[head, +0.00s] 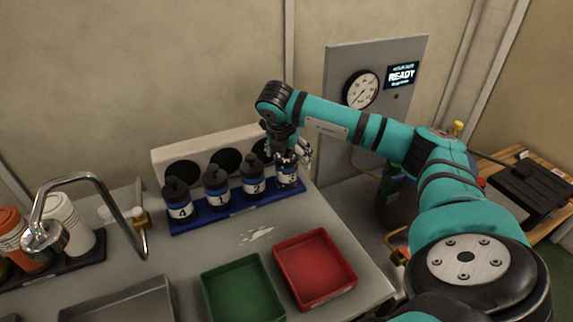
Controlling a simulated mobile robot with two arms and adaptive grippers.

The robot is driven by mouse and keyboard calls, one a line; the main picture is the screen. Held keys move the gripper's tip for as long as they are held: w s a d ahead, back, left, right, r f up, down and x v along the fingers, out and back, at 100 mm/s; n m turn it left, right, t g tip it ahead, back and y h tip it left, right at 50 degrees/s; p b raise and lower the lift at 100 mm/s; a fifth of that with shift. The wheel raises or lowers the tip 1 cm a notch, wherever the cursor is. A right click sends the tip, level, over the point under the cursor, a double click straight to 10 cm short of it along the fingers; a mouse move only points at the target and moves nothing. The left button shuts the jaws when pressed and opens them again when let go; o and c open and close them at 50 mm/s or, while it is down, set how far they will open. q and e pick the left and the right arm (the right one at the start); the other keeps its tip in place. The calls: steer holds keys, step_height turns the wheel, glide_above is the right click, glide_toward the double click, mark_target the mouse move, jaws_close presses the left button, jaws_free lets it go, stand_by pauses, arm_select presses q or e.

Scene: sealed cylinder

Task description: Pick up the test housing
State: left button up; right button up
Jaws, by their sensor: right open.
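Several dark cylinders with blue-and-white number labels stand upright in a row on a blue rack (238,211): 4 (178,202), 1 (216,190), 2 (252,177) and 3 (287,175). No label names one as the test housing, so I cannot tell which it is. My right gripper (287,157) points down at the top of cylinder 3, at the rack's right end. It is open; its fingers are small and overlap the cylinder's top, and I cannot tell if they touch it. My left gripper is out of view.
A grey board with round black openings (225,160) stands behind the rack. A green tray (243,290) and a red tray (315,268) lie in front. A sink tap (90,180) is at left. A gauge panel (375,60) reading READY stands behind my right arm.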

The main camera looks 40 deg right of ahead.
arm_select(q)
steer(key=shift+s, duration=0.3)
arm_select(e)
steer(key=c, duration=1.6)
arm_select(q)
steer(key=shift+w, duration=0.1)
arm_select(e)
steer(key=shift+c, duration=0.5)
steer(key=shift+r, duration=0.5)
steer(key=b+v, duration=0.1)
steer(key=v, duration=0.1)
steer(key=shift+s+r, duration=0.2)
steer(key=shift+r, duration=0.05)
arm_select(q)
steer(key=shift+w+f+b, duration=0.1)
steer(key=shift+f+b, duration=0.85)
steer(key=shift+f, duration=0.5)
arm_select(e)
steer(key=s+a+r, duration=0.1)
steer(key=s+a, duration=0.7)
steer(key=s, duration=0.4)
steer(key=shift+s+r, duration=0.25)
steer(key=shift+s, duration=0.1)
